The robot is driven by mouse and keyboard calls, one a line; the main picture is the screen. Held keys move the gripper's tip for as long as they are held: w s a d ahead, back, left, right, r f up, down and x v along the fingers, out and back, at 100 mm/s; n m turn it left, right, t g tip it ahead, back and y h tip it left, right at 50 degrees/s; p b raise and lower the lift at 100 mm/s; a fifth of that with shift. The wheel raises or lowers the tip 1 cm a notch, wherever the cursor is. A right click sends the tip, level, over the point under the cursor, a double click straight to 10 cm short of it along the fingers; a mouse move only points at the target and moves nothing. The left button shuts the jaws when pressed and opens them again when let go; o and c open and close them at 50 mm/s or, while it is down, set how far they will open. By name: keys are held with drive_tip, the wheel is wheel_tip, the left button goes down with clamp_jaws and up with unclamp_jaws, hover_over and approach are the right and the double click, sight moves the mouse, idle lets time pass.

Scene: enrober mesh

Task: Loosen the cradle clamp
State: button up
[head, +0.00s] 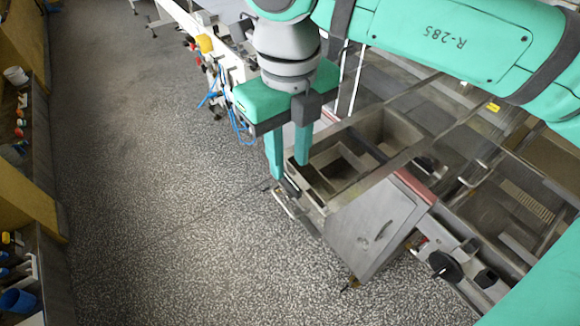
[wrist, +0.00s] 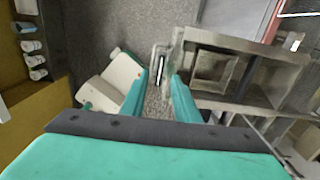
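My gripper (head: 290,170) is open and empty, pointing down beside the front end of the steel machine. Its two teal fingers show apart in the wrist view (wrist: 158,75). A small dark handle-like part (head: 291,187) on a metal bracket lies just below the fingertips in the head view. In the wrist view a dark bar in a pale metal frame (wrist: 161,68) shows between and beyond the fingertips. This may be the cradle clamp, but I cannot tell for sure. I see no contact between the fingers and it.
A steel cabinet (head: 372,225) with a handle stands right of the gripper. An open steel bin (head: 340,160) lies behind it. A black knob (head: 440,265) sits at the lower right. Blue hoses (head: 236,115) hang at the machine's side. Speckled floor (head: 170,210) is clear to the left.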

sight(289, 179)
wheel_tip(289, 179, up, 6)
idle(0.4)
drive_tip(key=shift+w, duration=0.1)
